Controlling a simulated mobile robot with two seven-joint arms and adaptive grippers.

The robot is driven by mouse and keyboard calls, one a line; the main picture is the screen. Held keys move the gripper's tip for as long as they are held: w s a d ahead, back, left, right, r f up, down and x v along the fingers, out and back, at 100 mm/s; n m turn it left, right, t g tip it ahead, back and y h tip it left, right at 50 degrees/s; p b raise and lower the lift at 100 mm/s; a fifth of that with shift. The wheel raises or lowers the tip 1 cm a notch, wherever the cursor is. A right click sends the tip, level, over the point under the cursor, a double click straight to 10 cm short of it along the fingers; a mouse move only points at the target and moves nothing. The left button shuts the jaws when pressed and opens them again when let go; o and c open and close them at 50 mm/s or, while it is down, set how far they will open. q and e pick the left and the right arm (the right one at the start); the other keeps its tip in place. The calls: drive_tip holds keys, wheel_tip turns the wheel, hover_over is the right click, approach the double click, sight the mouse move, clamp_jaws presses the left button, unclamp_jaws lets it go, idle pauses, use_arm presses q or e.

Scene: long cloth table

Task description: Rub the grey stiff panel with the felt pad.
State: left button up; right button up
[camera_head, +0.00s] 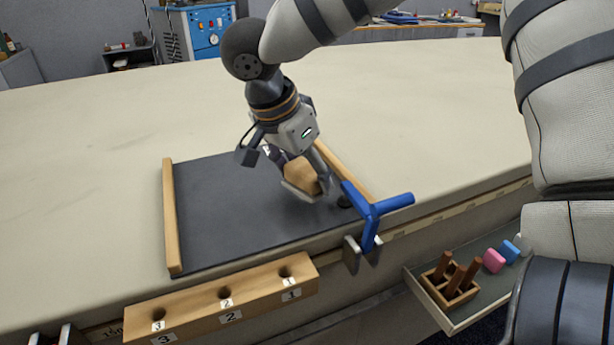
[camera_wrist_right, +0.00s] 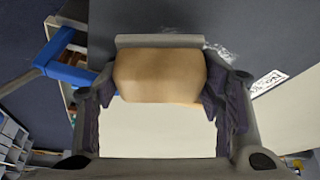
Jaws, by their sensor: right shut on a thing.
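The grey stiff panel (camera_head: 225,220) lies flat on the cloth table between two wooden strips. My right gripper (camera_head: 308,188) is over the panel's right part, shut on a wooden block with a pale underside, likely the felt pad (camera_head: 301,176). In the right wrist view the block (camera_wrist_right: 160,76) sits between the two fingers, with the dark panel (camera_wrist_right: 150,15) beyond it. I cannot tell whether the pad's face touches the panel. My left gripper is not in view.
A blue clamp (camera_head: 368,212) grips the table edge at the panel's right corner. A wooden block with numbered holes (camera_head: 225,300) lies along the front edge. An open drawer (camera_head: 440,305) holds wooden pegs and pink and blue pieces. The table behind is clear.

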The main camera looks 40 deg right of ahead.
wheel_tip(320, 180, up, 3)
drive_tip(key=shift+s+f, duration=0.1)
drive_tip(key=shift+f, duration=0.05)
drive_tip(key=shift+r, duration=1.2)
drive_tip(key=shift+a, duration=0.1)
